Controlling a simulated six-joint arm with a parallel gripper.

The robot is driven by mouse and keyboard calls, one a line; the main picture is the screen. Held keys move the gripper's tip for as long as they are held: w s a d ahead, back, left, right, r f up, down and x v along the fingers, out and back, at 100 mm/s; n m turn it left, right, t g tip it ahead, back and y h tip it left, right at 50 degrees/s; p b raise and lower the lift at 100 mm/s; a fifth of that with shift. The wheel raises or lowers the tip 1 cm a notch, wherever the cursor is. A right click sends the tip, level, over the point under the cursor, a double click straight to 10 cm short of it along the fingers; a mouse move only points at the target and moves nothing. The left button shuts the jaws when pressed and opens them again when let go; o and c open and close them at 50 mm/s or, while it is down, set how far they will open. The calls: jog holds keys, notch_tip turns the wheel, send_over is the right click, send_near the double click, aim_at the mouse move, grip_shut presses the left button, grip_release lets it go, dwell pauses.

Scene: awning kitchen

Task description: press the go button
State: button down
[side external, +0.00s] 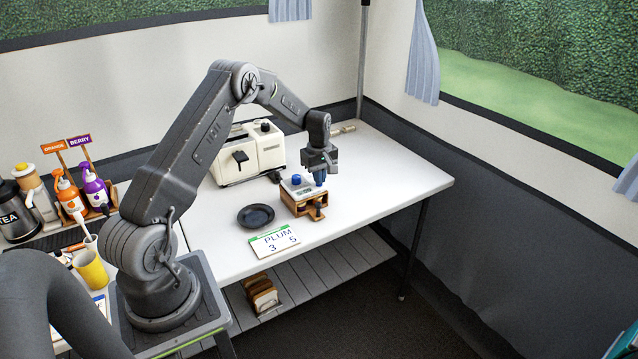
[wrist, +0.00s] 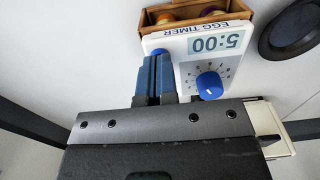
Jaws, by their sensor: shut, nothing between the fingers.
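The white egg timer (side external: 302,189) sits on a wooden box on the white table, and its display reads 5:00 in the wrist view (wrist: 207,55). A blue knob (wrist: 209,85) is on its face, and it also shows in the side view (side external: 297,179). My gripper (wrist: 157,60) is shut and empty, with its blue fingers pointing down over the timer. In the side view the fingertips (side external: 319,182) are at the timer's right end. A small blue edge (wrist: 160,51), perhaps the go button, shows just beyond them. The fingers hide most of it, and I cannot tell whether they touch it.
A dark plate (side external: 256,216) lies left of the timer, and a PLUM card (side external: 275,241) lies in front. A white toaster (side external: 248,153) stands behind. Orange and purple pump bottles (side external: 95,190) stand at the far left.

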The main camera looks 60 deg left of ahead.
jog(key=shift+f, duration=0.35)
jog(key=shift+r, duration=1.05)
notch_tip(320, 180, up, 10)
jog(key=shift+f, duration=0.15)
dwell(3.8)
dwell(0.5)
